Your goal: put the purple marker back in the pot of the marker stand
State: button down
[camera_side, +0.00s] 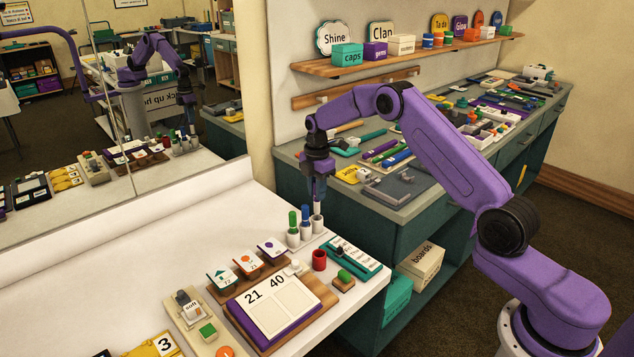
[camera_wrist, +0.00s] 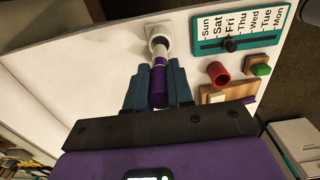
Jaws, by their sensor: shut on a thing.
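The marker stand (camera_side: 293,240) is a row of white pots near the table's back right corner. A green marker (camera_side: 292,219) and a blue marker (camera_side: 306,213) stand upright in two pots. My gripper (camera_side: 317,196) points down over the right-hand pot (camera_side: 318,225), which also shows in the wrist view (camera_wrist: 153,32). In the wrist view my gripper (camera_wrist: 158,72) is shut on the purple marker (camera_wrist: 159,86), its blue fingers on either side. The marker is about upright, its pale lower end at the pot's mouth. I cannot tell how far it is inside.
A red cup (camera_side: 319,260), a green block on a wooden base (camera_side: 344,279) and a teal day-slider board (camera_side: 352,256) stand close by. A wooden board with cards (camera_side: 273,308) lies in front. The white table (camera_side: 150,270) is clear to the left.

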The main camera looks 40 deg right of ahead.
aim_at(317, 212)
jog(key=shift+f, duration=2)
jog(key=c, duration=0.9)
grip_release()
notch_tip(317, 212, up, 17)
jog(key=shift+r, duration=0.2)
